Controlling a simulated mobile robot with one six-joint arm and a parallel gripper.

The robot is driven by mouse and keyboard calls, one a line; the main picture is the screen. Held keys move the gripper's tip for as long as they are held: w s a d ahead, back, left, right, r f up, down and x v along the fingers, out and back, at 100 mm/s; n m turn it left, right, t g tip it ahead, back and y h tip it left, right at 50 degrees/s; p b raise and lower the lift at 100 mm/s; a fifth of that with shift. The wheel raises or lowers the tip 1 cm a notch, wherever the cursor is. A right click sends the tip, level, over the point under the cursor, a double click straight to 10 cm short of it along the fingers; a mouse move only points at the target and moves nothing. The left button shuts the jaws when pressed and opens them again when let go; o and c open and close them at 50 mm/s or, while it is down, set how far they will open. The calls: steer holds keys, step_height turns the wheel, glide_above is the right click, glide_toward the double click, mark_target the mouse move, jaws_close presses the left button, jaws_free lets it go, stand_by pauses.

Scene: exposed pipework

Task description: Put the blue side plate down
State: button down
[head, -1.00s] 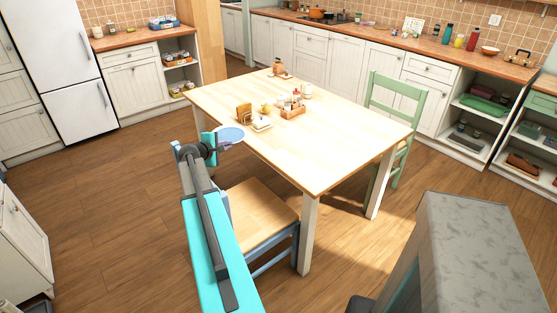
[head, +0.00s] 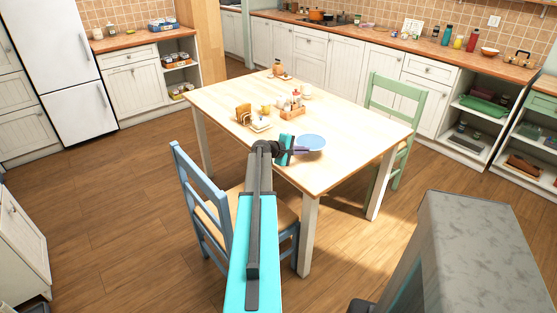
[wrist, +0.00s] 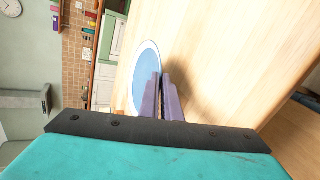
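The blue side plate (head: 311,142) is in my gripper (head: 297,150), over the near part of the light wooden table (head: 340,125) in the head view. In the wrist view the plate (wrist: 147,78) shows pale blue with a white rim, and the two purple-grey fingers (wrist: 163,95) are close together at its edge. My gripper looks shut on that edge. A shadow falls on the tabletop beside the fingers in the wrist view. I cannot tell how large the gap between plate and tabletop is.
A wooden caddy with bottles (head: 292,112), a toast rack (head: 244,114) and a yellow cup (head: 266,111) stand towards the table's left and middle. A blue chair (head: 205,205) is at the near side, a green chair (head: 395,115) at the right. The tabletop right of the plate is clear.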

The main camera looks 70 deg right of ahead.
stand_by(0.3)
steer(key=w+a+f+p, duration=0.1)
steer(key=w+a+p, duration=0.3)
steer(key=w+a, duration=0.5)
steer(key=w, duration=0.4)
steer(key=shift+f, duration=0.2)
steer(key=shift+w+f, duration=0.1)
steer(key=shift+f+p, duration=0.9)
steer(key=shift+f, duration=0.75)
steer(key=shift+f, duration=0.15)
steer(key=c, duration=2)
jaws_free()
steer(key=shift+b+v, duration=1.25)
steer(key=shift+v, duration=2.6)
